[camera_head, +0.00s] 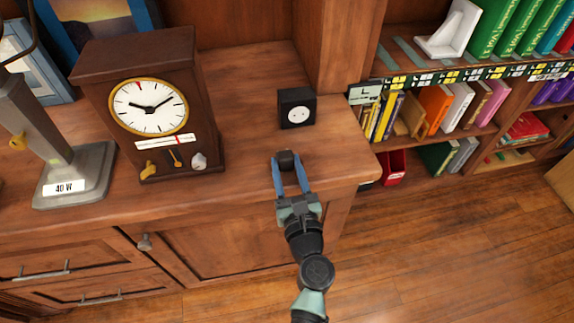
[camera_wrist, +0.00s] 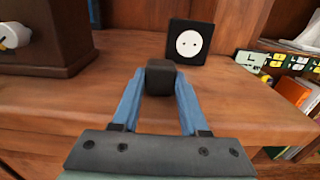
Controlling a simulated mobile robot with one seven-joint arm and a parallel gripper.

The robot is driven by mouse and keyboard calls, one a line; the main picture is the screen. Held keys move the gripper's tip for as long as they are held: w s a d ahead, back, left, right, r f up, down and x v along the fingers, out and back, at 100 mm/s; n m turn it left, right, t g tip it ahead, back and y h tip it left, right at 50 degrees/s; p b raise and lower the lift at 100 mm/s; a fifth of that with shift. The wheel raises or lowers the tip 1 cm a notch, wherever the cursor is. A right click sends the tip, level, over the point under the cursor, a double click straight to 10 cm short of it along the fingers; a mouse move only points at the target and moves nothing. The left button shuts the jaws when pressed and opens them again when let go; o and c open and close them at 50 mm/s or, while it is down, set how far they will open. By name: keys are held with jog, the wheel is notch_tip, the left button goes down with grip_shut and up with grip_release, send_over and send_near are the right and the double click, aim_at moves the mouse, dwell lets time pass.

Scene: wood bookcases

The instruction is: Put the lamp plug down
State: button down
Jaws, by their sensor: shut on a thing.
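The lamp plug is a small dark block (camera_head: 287,160) between the tips of my gripper (camera_head: 290,167) in the head view. In the wrist view the plug (camera_wrist: 160,76) sits between the two blue fingers of my gripper (camera_wrist: 160,92). The gripper is shut on it. The plug is over the wooden cabinet top (camera_head: 245,135), near its front right edge. I cannot tell whether it touches the wood. A black socket box with a white round face (camera_head: 296,108) stands just behind the plug, apart from it.
A wooden clock (camera_head: 150,105) stands left of my gripper, with a grey lamp base (camera_head: 75,175) marked 40 W further left. A wooden upright (camera_head: 340,45) rises behind the socket. Bookshelves (camera_head: 470,130) are on the right. Bare wood surrounds the plug.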

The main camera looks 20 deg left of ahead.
jog(key=shift+c, duration=2.1)
grip_release()
jog(key=shift+r, duration=0.2)
jog(key=p+v, duration=0.2)
jog(key=v, duration=1)
jog(key=w+r+n+t, duration=0.1)
jog(key=w+r+n, duration=0.2)
jog(key=r+n, duration=0.45)
jog(key=w+d+r+n+t+h, duration=0.1)
jog(key=w+r+n, duration=0.3)
jog(key=r, duration=0.7)
jog(key=w+r+n+t, duration=0.1)
jog(key=w+r+n, duration=0.1)
jog(key=r+n, duration=0.65)
jog(key=s+d+r+n+t+h, duration=0.2)
jog(key=s+r+n+t+h, duration=0.1)
jog(key=r, duration=0.6)
jog(key=s+d+r+n+t+h, duration=0.3)
jog(key=s+r, duration=0.1)
jog(key=r, duration=0.6)
jog(key=s+d+r+n+t+h, duration=0.3)
jog(key=s+r, duration=0.1)
jog(key=r, duration=0.6)
jog(key=shift+s+d, duration=0.15)
jog(key=shift+d, duration=0.05)
